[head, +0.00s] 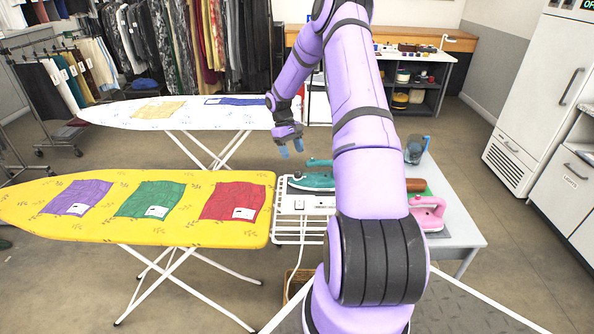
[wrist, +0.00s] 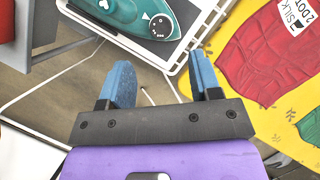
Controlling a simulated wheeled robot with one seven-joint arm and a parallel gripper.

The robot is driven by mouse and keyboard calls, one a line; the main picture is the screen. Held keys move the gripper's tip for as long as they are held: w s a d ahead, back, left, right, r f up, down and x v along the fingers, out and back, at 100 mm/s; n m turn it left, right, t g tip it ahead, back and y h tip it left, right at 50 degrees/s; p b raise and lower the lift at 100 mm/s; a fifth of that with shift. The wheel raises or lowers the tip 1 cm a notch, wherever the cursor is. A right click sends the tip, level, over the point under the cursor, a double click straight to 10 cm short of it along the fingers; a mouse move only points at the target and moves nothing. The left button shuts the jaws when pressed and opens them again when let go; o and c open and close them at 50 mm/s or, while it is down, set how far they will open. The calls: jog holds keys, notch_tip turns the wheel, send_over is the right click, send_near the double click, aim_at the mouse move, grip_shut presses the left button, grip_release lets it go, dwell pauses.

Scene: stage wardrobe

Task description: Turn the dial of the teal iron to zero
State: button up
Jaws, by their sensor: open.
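The teal iron (head: 312,181) sits on the white iron rest (head: 298,206) at the end of the yellow ironing board. Part of it shows at the top of the wrist view (wrist: 118,14). Its dark round dial (wrist: 160,26) has small white marks too small to read, and a white triangle sits beside it on the teal body. My gripper (head: 291,150) is open and empty, with blue fingers. It hangs above and a little left of the iron in the head view. In the wrist view the fingers (wrist: 163,84) are apart from the iron, which lies beyond them.
The yellow ironing board (head: 20,205) carries purple, green and red cloths. A pink iron (head: 428,214) and a dark jug (head: 416,149) stand on the grey table (head: 462,232), partly behind my arm. A white ironing board (head: 100,112) stands behind. Open air surrounds my gripper.

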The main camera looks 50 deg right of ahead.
aim_at(298, 173)
jog(key=x, duration=0.7)
jog(key=shift+s+a+f, duration=0.1)
jog(key=shift+s+f, duration=0.05)
jog(key=shift+f, duration=0.2)
jog(key=c, duration=0.9)
